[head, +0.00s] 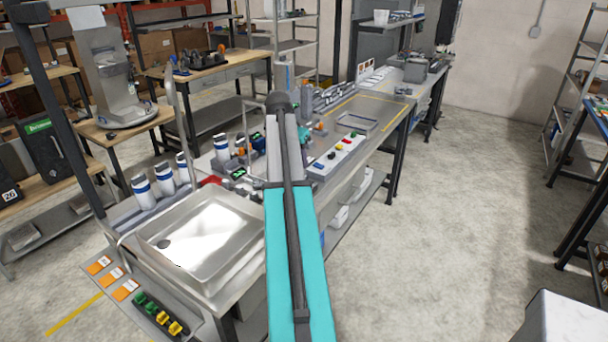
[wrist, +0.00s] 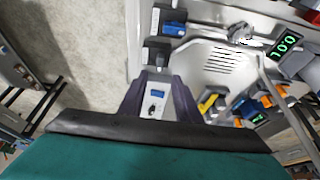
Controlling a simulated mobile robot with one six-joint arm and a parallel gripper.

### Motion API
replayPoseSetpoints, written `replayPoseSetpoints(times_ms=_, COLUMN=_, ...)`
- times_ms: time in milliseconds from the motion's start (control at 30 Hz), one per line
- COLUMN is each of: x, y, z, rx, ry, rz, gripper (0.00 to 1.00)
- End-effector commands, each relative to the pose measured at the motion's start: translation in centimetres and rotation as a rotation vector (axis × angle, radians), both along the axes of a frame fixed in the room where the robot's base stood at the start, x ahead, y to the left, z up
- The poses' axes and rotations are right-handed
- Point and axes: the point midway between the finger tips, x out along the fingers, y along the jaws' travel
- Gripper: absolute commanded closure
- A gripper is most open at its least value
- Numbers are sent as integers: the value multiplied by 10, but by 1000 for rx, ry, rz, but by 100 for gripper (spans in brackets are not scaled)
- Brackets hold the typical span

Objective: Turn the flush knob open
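In the wrist view my gripper (wrist: 160,96) is open, with its two dark fingers apart. Between and beyond the fingers is a small white unit (wrist: 158,84) with a blue display and a small dark knob (wrist: 152,108). I cannot tell for sure that this is the flush knob. No contact between fingers and knob shows. A yellow handle (wrist: 207,102) lies just right of the right finger. In the head view my own teal arm reaches over the bench and hides the gripper and the spot in front of it.
A steel sink (head: 205,240) stands at the bench's near end, with white-and-blue bottles (head: 143,192) behind it. A white panel with coloured buttons (head: 338,155) lies right of my arm. A green digital display (wrist: 288,42) is at upper right in the wrist view. Floor (head: 440,230) to the right is clear.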

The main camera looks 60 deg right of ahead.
Motion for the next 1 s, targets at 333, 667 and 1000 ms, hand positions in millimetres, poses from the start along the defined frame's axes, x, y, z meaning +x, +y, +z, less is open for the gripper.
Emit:
replayPoseSetpoints(times_ms=333, x=-1, y=-15, z=-35, rx=2, ry=1, rz=0, gripper=70)
replayPoseSetpoints(times_ms=667, x=-1, y=-29, z=-68, rx=1, ry=1, rz=-1, gripper=70)
replayPoseSetpoints(times_ms=1000, x=-2, y=-38, z=-87, rx=0, ry=0, rz=-2, gripper=70)
